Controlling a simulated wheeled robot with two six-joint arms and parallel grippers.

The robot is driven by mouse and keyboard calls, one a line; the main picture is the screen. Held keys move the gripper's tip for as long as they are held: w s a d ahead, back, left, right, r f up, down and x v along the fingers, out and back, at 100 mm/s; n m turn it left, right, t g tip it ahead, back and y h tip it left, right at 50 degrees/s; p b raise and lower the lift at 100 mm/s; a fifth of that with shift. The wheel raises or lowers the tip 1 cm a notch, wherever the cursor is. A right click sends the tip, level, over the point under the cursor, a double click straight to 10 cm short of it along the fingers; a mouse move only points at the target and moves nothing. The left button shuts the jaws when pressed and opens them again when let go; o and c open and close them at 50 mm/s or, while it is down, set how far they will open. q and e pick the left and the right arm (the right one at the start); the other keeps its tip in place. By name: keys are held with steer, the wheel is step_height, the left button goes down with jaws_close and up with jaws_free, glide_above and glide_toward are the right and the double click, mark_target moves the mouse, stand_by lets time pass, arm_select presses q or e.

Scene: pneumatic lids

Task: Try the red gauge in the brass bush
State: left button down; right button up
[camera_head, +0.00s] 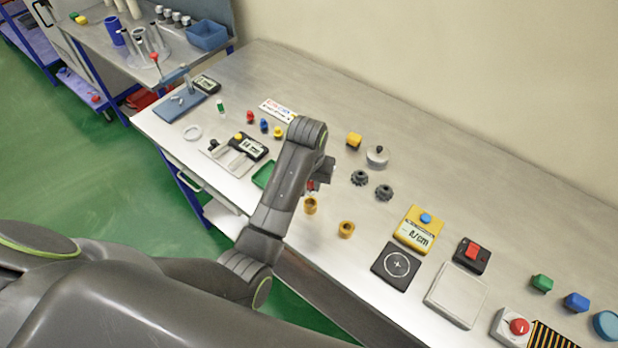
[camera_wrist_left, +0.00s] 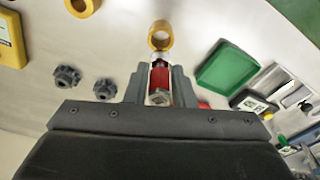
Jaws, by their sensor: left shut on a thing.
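My left gripper (camera_head: 318,184) is over the bench and shut on the red gauge (camera_head: 311,186), mostly hidden by the wrist in the head view. In the left wrist view the red gauge (camera_wrist_left: 160,76) sits between the fingers (camera_wrist_left: 160,84), its pale metal end pointing toward a brass bush (camera_wrist_left: 160,37). That bush also shows in the head view (camera_head: 310,206), just below the gripper. I cannot tell whether the gauge end touches it. A second brass bush (camera_head: 346,229) stands to the right, also in the wrist view (camera_wrist_left: 82,5). My right gripper is not in view.
A green tray (camera_head: 265,175) lies left of the gripper. Two dark knobs (camera_head: 359,178) (camera_head: 384,192) stand to its right. A yellow meter (camera_head: 416,229) and a black pad (camera_head: 397,266) are farther right. The bench's back strip is clear.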

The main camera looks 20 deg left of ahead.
mark_target(310, 189)
arm_select(q)
steer(key=shift+d+f, duration=0.1)
steer(key=shift+f, duration=2.1)
steer(key=shift+f+b, duration=0.45)
steer(key=shift+f, duration=0.7)
stand_by(1.1)
steer(key=shift+r+p, duration=0.45)
steer(key=shift+r, duration=0.8)
stand_by(1.1)
steer(key=shift+r, duration=2.45)
